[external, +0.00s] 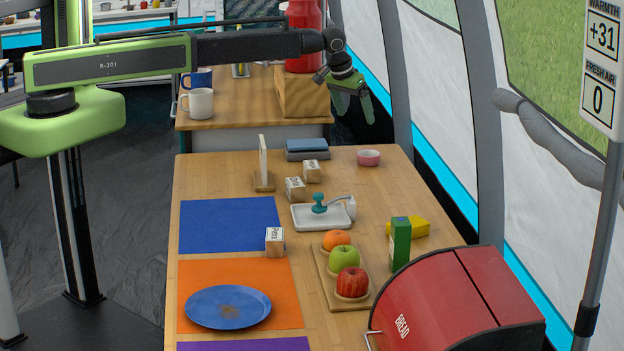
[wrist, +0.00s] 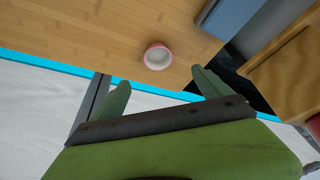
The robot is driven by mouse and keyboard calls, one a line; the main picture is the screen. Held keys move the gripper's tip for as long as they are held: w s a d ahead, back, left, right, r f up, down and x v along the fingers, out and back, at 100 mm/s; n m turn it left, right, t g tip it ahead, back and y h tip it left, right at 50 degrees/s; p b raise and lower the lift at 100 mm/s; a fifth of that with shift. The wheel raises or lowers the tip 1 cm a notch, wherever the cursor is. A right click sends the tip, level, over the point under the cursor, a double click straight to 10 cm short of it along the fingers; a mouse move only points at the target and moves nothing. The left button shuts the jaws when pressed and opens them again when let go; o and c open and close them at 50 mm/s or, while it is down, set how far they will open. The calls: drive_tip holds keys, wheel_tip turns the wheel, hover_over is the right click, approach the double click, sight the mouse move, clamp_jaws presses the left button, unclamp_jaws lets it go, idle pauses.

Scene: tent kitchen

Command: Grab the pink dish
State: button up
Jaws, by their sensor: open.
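The pink dish (external: 369,158) is a small round bowl near the far right corner of the wooden table (external: 225,170). In the wrist view the dish (wrist: 158,56) shows its pale inside and pink rim, and it looks empty. My gripper (external: 355,104) is open and empty, held above the table's far end, higher than the dish. In the wrist view its green fingers (wrist: 163,88) are spread apart, and the dish appears beyond the fingertips, between them and slightly toward the right finger. Nothing touches the dish.
A blue-grey box (external: 307,150) lies left of the dish, with small wooden blocks (external: 311,171) nearby. A white tray (external: 322,216), fruit board (external: 329,283) and red bread bin (external: 440,305) stand nearer. Behind is another counter (external: 245,105) with mugs. The table around the dish is clear.

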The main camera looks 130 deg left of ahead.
drive_tip(key=b, duration=0.7)
approach(368, 151)
drive_tip(key=f, duration=0.1)
drive_tip(key=w+d+f, duration=0.1)
drive_tip(key=f, duration=0.1)
drive_tip(key=shift+w+d, duration=0.25)
drive_tip(key=shift+a+f, duration=0.25)
drive_tip(key=b+x, duration=0.5)
drive_tip(key=shift+w+f, duration=0.15)
drive_tip(key=shift+w, duration=0.15)
drive_tip(key=shift+r, duration=0.2)
drive_tip(key=c, duration=1.4)
